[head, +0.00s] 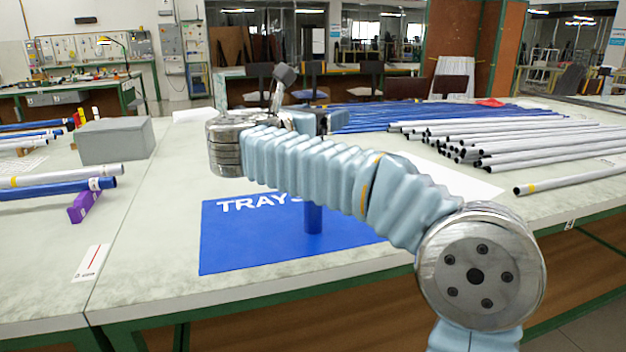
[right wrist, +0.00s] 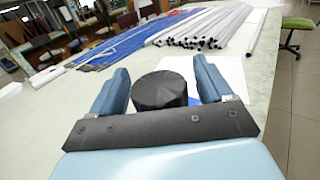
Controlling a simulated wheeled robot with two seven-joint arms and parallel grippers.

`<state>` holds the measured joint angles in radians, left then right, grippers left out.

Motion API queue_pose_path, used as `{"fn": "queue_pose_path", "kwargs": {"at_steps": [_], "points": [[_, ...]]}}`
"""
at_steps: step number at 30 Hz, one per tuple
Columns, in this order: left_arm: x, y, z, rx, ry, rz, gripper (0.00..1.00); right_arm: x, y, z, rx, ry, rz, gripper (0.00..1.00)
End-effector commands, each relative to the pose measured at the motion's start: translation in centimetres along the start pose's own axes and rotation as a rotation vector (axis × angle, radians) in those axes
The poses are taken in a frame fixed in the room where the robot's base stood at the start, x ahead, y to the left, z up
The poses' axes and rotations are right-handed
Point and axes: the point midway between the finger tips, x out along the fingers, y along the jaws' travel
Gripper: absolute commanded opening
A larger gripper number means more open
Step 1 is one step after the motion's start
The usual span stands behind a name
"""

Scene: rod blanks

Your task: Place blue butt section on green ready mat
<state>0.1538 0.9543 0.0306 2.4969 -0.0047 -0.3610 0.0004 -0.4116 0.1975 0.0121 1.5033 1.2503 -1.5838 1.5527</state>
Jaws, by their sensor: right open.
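A blue upright cylinder (head: 314,218), which looks like the blue butt section, stands on a blue mat lettered TRAYS. Its upper part is hidden behind my right arm. My right gripper (head: 326,121) is mostly hidden behind the arm in the head view. In the right wrist view its two blue fingers (right wrist: 160,68) are spread, with a dark round end (right wrist: 160,90) between them; whether they touch it I cannot tell. I see no green mat in either view. My left gripper is not in view.
The blue TRAYS mat (head: 240,240) lies near the front edge. White rods (head: 500,140) and blue rods (head: 400,115) lie at the back right. A grey box (head: 115,141) and a purple rack (head: 84,207) holding rods are at the left. Bare table lies left of the mat.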

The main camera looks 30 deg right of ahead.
Motion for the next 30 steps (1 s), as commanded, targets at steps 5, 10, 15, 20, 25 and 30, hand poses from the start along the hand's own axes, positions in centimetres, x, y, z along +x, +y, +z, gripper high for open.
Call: {"fn": "queue_pose_path", "kwargs": {"at_steps": [5,10,15,20,25,30], "points": [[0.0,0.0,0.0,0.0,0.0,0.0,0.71,-0.1,0.0,0.0,0.0,0.0,0.0,0.65],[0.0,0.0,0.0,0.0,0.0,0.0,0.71,-0.1,0.0,0.0,0.0,0.0,0.0,0.39],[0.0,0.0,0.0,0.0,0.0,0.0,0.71,-0.1,0.0,0.0,0.0,0.0,0.0,0.13],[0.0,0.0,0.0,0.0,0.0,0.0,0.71,-0.1,0.0,0.0,0.001,0.0,0.0,0.04],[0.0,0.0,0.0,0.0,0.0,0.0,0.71,-0.1,0.0,0.1,0.001,0.0,0.0,0.04],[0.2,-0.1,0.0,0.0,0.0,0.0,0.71,-0.1,0.0,1.0,0.003,0.0,0.001,0.04]]}}
